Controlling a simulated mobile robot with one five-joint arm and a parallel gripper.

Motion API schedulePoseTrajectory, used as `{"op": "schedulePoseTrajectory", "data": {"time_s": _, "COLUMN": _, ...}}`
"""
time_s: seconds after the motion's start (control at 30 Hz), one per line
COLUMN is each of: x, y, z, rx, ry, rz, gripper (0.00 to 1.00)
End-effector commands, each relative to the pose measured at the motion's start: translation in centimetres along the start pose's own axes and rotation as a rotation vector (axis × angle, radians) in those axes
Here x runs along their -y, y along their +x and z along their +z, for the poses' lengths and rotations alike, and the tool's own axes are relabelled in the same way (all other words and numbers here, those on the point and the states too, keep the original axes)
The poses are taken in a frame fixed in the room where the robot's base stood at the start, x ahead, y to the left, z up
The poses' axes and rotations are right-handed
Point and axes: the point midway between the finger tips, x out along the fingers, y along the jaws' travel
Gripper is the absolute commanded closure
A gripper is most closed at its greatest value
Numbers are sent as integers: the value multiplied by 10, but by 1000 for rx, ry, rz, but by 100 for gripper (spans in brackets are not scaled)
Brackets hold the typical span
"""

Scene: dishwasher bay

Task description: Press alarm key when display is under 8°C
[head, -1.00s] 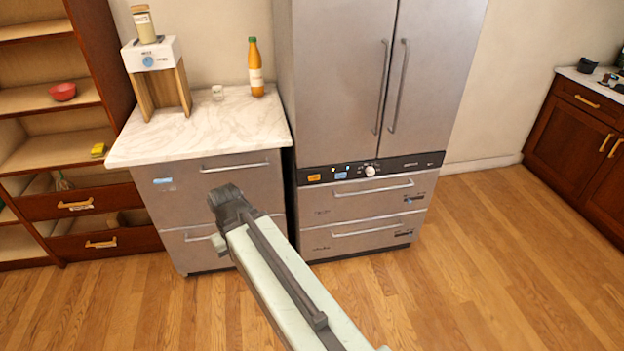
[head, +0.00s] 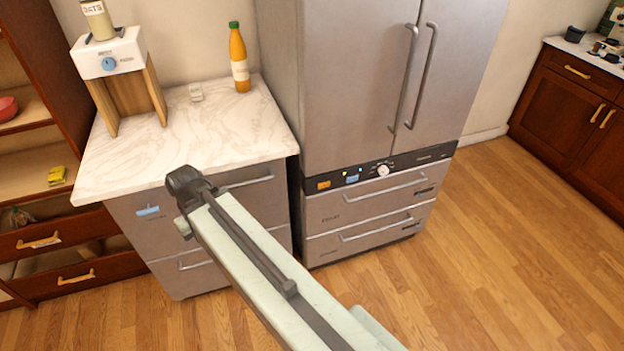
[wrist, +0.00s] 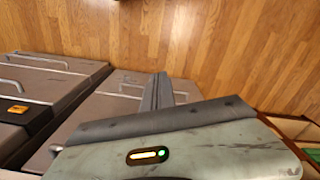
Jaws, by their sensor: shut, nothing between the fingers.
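The grey fridge (head: 372,75) carries a dark control strip (head: 430,156) between its tall doors and lower drawers. On the strip are an orange patch (head: 323,185), a blue patch (head: 352,179), small lights and a white knob (head: 383,170). The writing is too small to read, so I cannot tell any temperature or which part is the alarm key. In the wrist view my gripper (wrist: 160,88) is shut and empty, apart from the strip. An orange patch (wrist: 17,109) on a dark strip shows at that view's left. In the head view my arm's end is before the counter, left of the strip.
A wooden shelf (head: 30,160) is far left. Open wooden floor (head: 480,260) lies in front and right.

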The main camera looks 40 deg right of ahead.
Motion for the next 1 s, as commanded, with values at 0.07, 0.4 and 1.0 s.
{"op": "schedulePoseTrajectory", "data": {"time_s": 0.07, "x": 0, "y": 0, "z": 0, "rx": 0, "ry": 0, "rz": 0, "gripper": 100}}
{"op": "schedulePoseTrajectory", "data": {"time_s": 0.4, "x": -23, "y": 25, "z": -4, "rx": -7, "ry": 86, "rz": -59, "gripper": 100}}
{"op": "schedulePoseTrajectory", "data": {"time_s": 1.0, "x": -383, "y": 152, "z": 38, "rx": -426, "ry": 1235, "rz": -951, "gripper": 100}}
